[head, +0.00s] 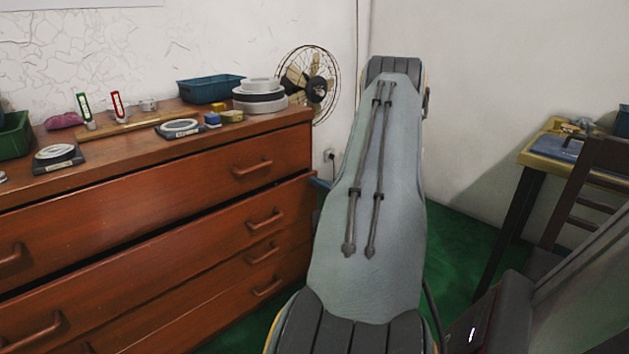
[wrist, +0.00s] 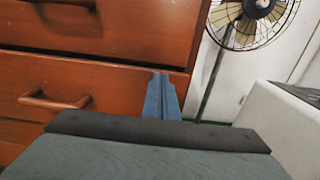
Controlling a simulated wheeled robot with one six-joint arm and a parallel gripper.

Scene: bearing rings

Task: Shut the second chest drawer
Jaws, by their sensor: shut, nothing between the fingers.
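The brown wooden chest (head: 240,146) stands at the left in the head view. Its second drawer (head: 190,237) sticks out a little past the top drawer, with a dark gap along its upper edge. In the wrist view the second drawer's front (wrist: 112,82) and one bar handle (wrist: 55,101) show at the left. My gripper (wrist: 161,76) is shut and empty, its blue fingers pointing at the right end of that drawer front. I cannot tell whether they touch it. In the head view my arm hides most of the gripper.
Dishes, a blue basket (head: 210,89), scales and small items stand on the chest top. A fan (head: 308,82) is behind the chest's right end. A yellow-topped table (head: 553,147) and a dark chair (head: 590,185) stand at the right. Green floor shows between.

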